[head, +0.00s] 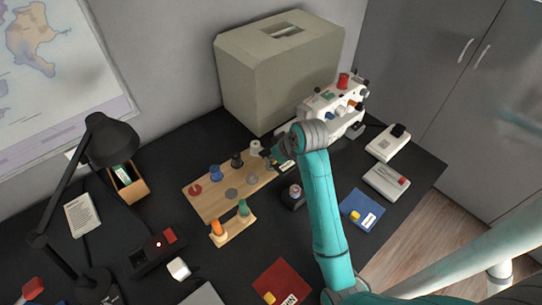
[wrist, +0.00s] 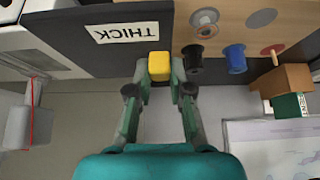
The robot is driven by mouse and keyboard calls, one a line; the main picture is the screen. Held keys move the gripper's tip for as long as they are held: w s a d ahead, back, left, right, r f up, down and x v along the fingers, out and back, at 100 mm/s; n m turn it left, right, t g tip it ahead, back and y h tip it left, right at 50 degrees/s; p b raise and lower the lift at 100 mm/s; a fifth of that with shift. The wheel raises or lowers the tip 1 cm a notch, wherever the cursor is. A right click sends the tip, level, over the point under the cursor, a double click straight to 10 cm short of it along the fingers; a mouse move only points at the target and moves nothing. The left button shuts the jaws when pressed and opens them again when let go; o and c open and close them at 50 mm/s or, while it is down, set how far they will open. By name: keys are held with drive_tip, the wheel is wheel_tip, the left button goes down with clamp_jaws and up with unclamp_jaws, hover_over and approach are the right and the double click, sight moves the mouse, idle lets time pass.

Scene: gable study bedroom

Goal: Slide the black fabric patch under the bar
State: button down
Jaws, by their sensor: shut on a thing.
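The black fabric patch (wrist: 138,48) shows in the wrist view with a white label reading THICK and a yellow tab (wrist: 159,66). My gripper (wrist: 159,84) is shut on the yellow tab. In the head view my gripper (head: 274,157) is low over the desk, between the pegboard and the sewing machine. The patch's outline blends into the black desk there; its pale label shows beside the gripper. The white sewing machine (head: 318,112) stands to the right of the gripper, and part of it (wrist: 28,48) shows at the left in the wrist view. I cannot make out the bar.
A wooden pegboard (head: 212,203) with several spools lies left of my gripper. A large grey-green case (head: 262,80) stands behind. A small black holder (head: 293,200), a blue patch (head: 354,218) and a red patch (head: 283,278) lie nearer. A black lamp (head: 108,140) stands left.

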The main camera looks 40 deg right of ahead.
drive_tip(key=shift+d+f, duration=0.35)
drive_tip(key=shift+d, duration=0.1)
drive_tip(key=d, duration=0.9)
drive_tip(key=shift+w+d+f, duration=0.15)
drive_tip(key=shift+d, duration=0.2)
idle(0.3)
drive_tip(key=shift+d, duration=0.1)
idle(0.8)
drive_tip(key=shift+f, duration=0.1)
idle(0.7)
drive_tip(key=c, duration=1)
unclamp_jaws()
drive_tip(key=v, duration=1.2)
